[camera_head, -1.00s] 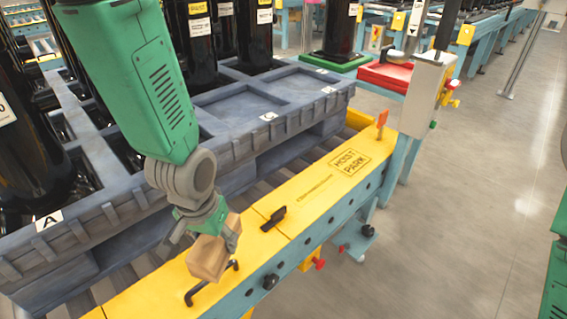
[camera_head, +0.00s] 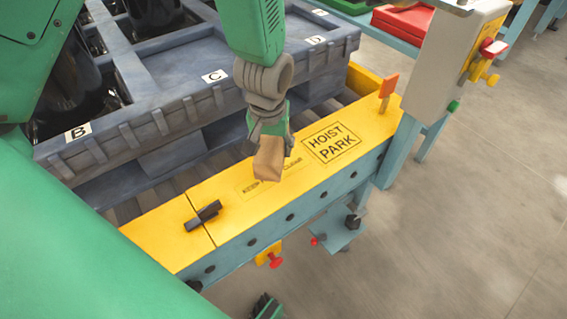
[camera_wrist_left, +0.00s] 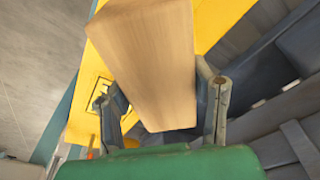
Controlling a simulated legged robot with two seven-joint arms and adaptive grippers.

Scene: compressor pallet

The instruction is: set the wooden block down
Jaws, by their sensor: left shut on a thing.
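The wooden block (camera_head: 269,160) is a tan, box-shaped piece in my left gripper (camera_head: 270,132). In the head view it hangs over the yellow rail top (camera_head: 226,196), left of the HOIST PARK marking (camera_head: 333,143). Whether it touches the rail cannot be told. In the left wrist view the block (camera_wrist_left: 150,55) lies between the two grey fingers of the left gripper (camera_wrist_left: 160,98), with the yellow surface behind it. A small green and dark piece shows at the bottom edge of the head view; it may be part of my right gripper, its jaws unclear.
A black handle (camera_head: 203,215) sits on the rail left of the block. An orange tab (camera_head: 388,88) stands at the rail's far end, near a grey control box (camera_head: 436,70). The grey pallet (camera_head: 190,115) with black cylinders runs behind the rail. The yellow top around the marking is clear.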

